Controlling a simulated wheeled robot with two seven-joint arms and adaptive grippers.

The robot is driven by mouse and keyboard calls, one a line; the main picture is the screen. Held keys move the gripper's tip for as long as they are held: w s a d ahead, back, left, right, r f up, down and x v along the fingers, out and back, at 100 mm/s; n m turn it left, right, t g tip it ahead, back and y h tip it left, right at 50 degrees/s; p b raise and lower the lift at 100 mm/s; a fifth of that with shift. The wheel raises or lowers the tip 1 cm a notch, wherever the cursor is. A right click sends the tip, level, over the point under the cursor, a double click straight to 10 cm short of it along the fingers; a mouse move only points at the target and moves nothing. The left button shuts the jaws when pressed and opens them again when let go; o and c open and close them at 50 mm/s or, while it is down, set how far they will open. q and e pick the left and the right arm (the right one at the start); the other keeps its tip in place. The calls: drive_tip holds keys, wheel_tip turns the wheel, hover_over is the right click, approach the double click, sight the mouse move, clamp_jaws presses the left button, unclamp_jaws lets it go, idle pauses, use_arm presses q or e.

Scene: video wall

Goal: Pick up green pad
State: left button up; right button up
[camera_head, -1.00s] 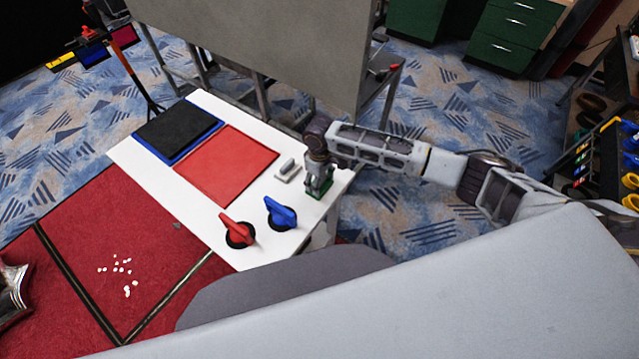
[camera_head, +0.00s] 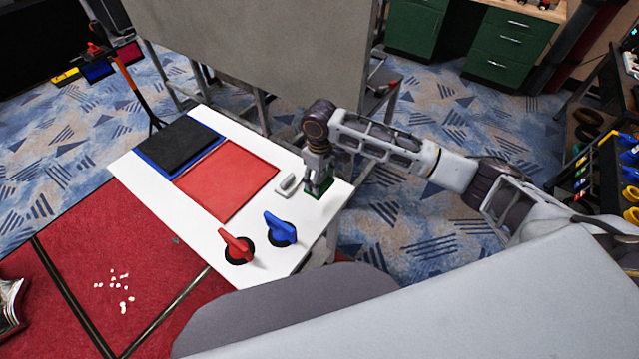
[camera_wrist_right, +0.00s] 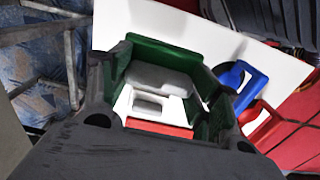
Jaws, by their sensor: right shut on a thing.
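My right gripper (camera_head: 319,184) is shut on the green pad (camera_head: 313,196) near the right end of the white table. In the head view only a small part of the pad shows below the fingers. Whether it still touches the table top cannot be told. In the right wrist view the green pad (camera_wrist_right: 165,54) sits between the dark fingers of the gripper (camera_wrist_right: 158,90), and its green edges show around the gap. My left gripper is not in view.
The white table (camera_head: 208,232) carries a red pad (camera_head: 228,180), a black pad (camera_head: 180,145) on a blue one, a grey handle (camera_head: 288,185), a red knob (camera_head: 236,245) and a blue knob (camera_head: 279,229). A large grey panel (camera_head: 260,50) stands behind.

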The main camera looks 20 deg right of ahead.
drive_tip(key=shift+r, duration=0.2)
idle(0.3)
drive_tip(key=o, duration=0.3)
drive_tip(key=shift+c, duration=1)
drive_tip(key=shift+s, duration=0.15)
